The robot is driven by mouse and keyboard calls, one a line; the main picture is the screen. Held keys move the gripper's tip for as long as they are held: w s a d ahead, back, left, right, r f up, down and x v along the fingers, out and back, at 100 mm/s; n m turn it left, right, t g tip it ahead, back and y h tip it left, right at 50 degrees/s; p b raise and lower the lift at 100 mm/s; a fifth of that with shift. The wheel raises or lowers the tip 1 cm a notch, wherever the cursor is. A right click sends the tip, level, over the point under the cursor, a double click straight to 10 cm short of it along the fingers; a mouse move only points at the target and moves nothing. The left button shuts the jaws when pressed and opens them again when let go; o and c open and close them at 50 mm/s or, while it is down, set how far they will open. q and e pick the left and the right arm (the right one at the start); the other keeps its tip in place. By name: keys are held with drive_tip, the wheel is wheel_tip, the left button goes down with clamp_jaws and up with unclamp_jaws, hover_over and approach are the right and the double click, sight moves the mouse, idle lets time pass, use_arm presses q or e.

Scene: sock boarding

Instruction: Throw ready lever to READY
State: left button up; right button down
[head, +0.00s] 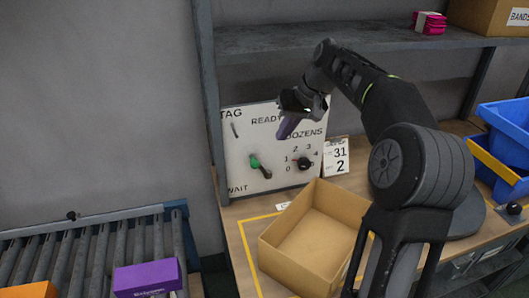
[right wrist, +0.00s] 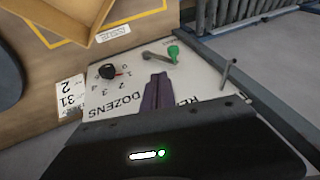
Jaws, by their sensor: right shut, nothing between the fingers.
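The ready lever (head: 255,162) is on a white panel (head: 236,181) marked TAG, READY, DOZENS and WAIT. It has a green knob and a grey arm. In the head view the knob is at the arm's upper left, below the word READY. The lever also shows in the right wrist view (right wrist: 173,53). My right gripper (head: 288,127) is shut and empty, with purple fingers. It is in front of the panel's upper part, above and right of the lever, apart from the knob. It covers part of the lettering. My left gripper is out of view.
A black DOZENS dial (head: 303,163) sits right of the lever, and a thin peg (right wrist: 227,72) is under TAG. A date card (head: 336,157) stands beside the panel. An open cardboard box (head: 310,238) is on the table in front. A shelf (head: 290,38) overhangs the panel. A roller conveyor (head: 95,245) is at left.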

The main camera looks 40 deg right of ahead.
drive_tip(key=w+a+f+p, duration=0.1)
drive_tip(key=w+a+f, duration=0.2)
drive_tip(key=f, duration=0.4)
drive_tip(key=shift+w+a+f, duration=0.35)
drive_tip(key=a, duration=0.2)
drive_tip(key=w+a+f+b, duration=0.1)
drive_tip(key=shift+a, duration=0.1)
